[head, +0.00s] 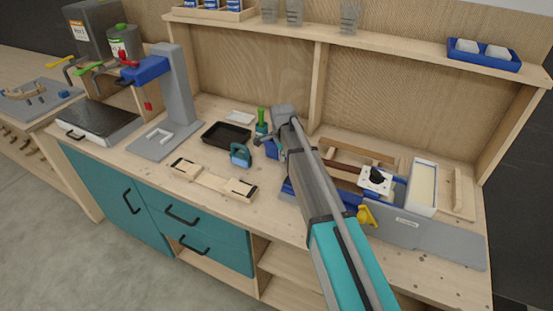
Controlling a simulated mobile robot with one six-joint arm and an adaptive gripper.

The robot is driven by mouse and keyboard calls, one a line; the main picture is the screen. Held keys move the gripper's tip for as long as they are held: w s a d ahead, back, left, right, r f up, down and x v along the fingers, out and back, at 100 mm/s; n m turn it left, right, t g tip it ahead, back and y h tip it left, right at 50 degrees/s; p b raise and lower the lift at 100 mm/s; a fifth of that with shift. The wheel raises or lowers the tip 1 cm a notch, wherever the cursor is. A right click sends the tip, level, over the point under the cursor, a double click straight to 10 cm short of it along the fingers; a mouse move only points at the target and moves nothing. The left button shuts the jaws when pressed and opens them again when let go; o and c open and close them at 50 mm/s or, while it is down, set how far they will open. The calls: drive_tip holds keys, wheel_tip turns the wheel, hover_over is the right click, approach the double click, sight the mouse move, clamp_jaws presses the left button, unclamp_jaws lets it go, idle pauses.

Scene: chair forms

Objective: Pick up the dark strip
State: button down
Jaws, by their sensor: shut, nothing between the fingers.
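A dark brown strip (343,167) lies among lighter wooden pieces at the right of the bench, left of a white block with a black knob; it looks like the dark strip. My arm crosses in front of its left side and may hide part of it. My gripper (263,138) is at the far end of my arm, above the middle of the bench, left of the strip and apart from it. It is small and partly hidden by my wrist. It is shut and empty.
A blue-framed fixture with a yellow knob (366,215) and a grey plate (425,238) stand at the right front. A white box (422,186) is beside them. A black tray (226,135), a teal tool (240,155) and a wooden form (213,181) lie left of my gripper. A shelf stands behind.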

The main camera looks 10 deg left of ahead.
drive_tip(key=shift+w+d, duration=0.1)
drive_tip(key=shift+d, duration=0.1)
idle(0.3)
drive_tip(key=w+d, duration=0.1)
drive_tip(key=d, duration=0.2)
drive_tip(key=w+d, duration=0.2)
drive_tip(key=d, duration=0.2)
drive_tip(key=w+d, duration=0.2)
drive_tip(key=d, duration=0.2)
drive_tip(key=shift+w+d, duration=0.2)
drive_tip(key=shift+d, duration=0.05)
drive_tip(key=shift+s+a, duration=0.1)
drive_tip(key=shift+a, duration=0.1)
drive_tip(key=shift+s+a, duration=0.25)
drive_tip(key=shift+a, duration=0.3)
drive_tip(key=shift+s+a+r+p, duration=0.25)
drive_tip(key=shift+s+a, duration=0.05)
drive_tip(key=shift+a, duration=0.25)
drive_tip(key=shift+s+a+r+p, duration=0.25)
drive_tip(key=shift+a, duration=0.3)
wheel_tip(320, 180, up, 9)
drive_tip(key=p, duration=0.9)
